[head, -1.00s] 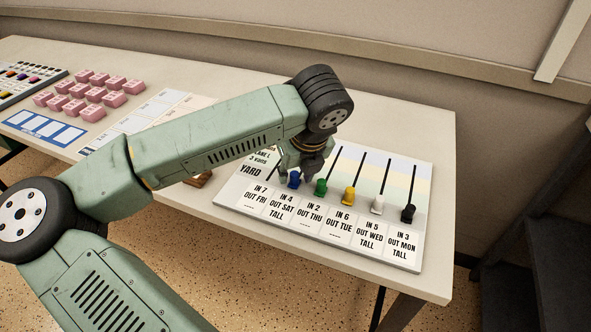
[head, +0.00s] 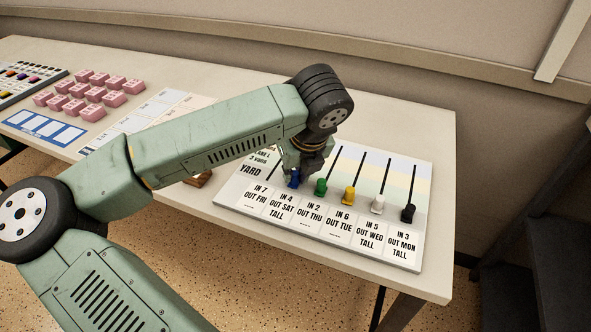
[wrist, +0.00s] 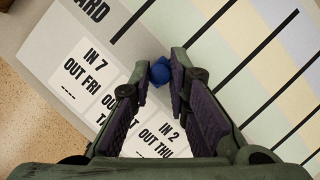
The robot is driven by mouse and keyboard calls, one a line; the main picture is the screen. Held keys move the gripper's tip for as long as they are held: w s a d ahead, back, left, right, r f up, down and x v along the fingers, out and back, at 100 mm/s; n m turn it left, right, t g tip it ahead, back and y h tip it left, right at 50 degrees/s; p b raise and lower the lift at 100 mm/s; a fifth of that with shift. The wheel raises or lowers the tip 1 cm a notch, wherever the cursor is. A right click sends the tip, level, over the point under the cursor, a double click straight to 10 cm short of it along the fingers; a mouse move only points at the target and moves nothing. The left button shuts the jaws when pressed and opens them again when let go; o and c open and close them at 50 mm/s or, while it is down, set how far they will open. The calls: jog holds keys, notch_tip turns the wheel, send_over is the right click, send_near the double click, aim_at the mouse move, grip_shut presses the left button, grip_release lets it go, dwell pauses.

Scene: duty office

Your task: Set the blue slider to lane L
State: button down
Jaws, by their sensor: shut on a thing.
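The blue slider (head: 293,178) is at the near end of its slot on the white board (head: 228,197), in the row labelled YARD. My gripper (head: 301,172) reaches down over it from above. In the wrist view the blue knob (wrist: 160,72) sits between the tips of my gripper (wrist: 160,80), which is shut on it. The arm hides most of the blue slider's slot and much of the lane labels at the board's left; part of "LANE L, 3 vans" shows.
Green (head: 320,187), yellow (head: 348,196), white (head: 377,204) and black (head: 408,213) sliders stand to the right, all at the near ends of their slots. Pink blocks (head: 104,85) and a blue-framed card (head: 44,130) lie farther left on the table (head: 400,117).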

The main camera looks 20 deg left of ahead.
jog(key=shift+w+f+b, duration=0.1)
jog(key=shift+w+b, duration=0.2)
jog(key=w+b, duration=0.2)
jog(key=w, duration=0.2)
jog(key=shift+d, duration=0.1)
jog(key=shift+w, duration=0.2)
jog(key=c, duration=1.5)
grip_release()
jog(key=shift+c, duration=0.2)
jog(key=shift+r, duration=0.25)
jog(key=v, duration=1.2)
